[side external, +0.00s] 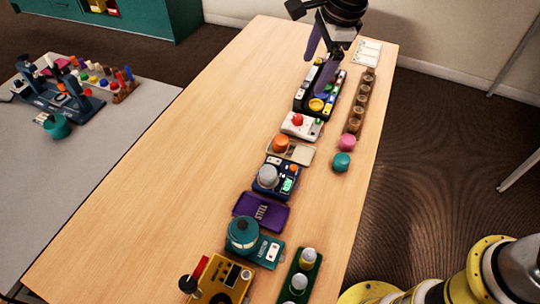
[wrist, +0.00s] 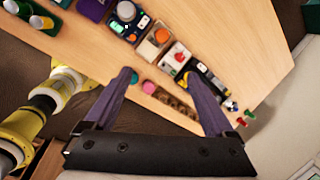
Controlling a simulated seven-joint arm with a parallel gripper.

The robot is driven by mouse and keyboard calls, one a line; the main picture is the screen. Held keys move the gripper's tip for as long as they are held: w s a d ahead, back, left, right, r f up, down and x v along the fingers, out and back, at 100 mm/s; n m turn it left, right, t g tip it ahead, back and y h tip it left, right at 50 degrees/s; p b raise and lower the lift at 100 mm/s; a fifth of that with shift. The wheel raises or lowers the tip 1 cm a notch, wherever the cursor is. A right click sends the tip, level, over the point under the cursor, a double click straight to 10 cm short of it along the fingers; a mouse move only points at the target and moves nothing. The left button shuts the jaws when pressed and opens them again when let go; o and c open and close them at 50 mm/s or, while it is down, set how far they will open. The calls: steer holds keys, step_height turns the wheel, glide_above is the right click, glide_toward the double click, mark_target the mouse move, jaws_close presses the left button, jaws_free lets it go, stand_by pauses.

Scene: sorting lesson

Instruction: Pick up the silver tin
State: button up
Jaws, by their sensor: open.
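No object is clearly marked as the silver tin. Two small silvery round pieces sit on a dark green tray (side external: 290,297) at the near end of the table: a plain one (side external: 298,284) and one with a yellowish top (side external: 308,258). Either could be the silver tin; I cannot tell. The tray (wrist: 27,17) also shows at the upper left of the wrist view. A grey round knob (side external: 267,175) stands on a dark blue box. My gripper (side external: 319,62) is open and empty at the far end, above a black device, well away from the green tray. Its fingers (wrist: 158,79) are spread apart in the wrist view.
A row of devices runs along the table (side external: 165,165): a white box (side external: 301,126), purple pad (side external: 261,211), teal device (side external: 267,252) and yellow box (side external: 220,281). A wooden rack (side external: 360,108), pink piece (side external: 347,142) and teal piece (side external: 341,162) line the right. The table's left half is clear.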

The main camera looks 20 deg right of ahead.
steer(key=a+f+n+g, duration=0.1)
steer(key=a+f, duration=0.6)
steer(key=f, duration=0.1)
steer(key=n+g+h, duration=0.1)
glide_toward(268, 171)
step_height(268, 171, down, 4)
steer(key=shift+w, duration=0.15)
steer(key=shift+w+f, duration=0.1)
steer(key=shift+f, duration=1.45)
steer(key=shift+w+f, duration=0.15)
steer(key=shift+f, duration=1.45)
steer(key=c, duration=1.3)
steer(key=shift+r, duration=0.1)
jaws_close()
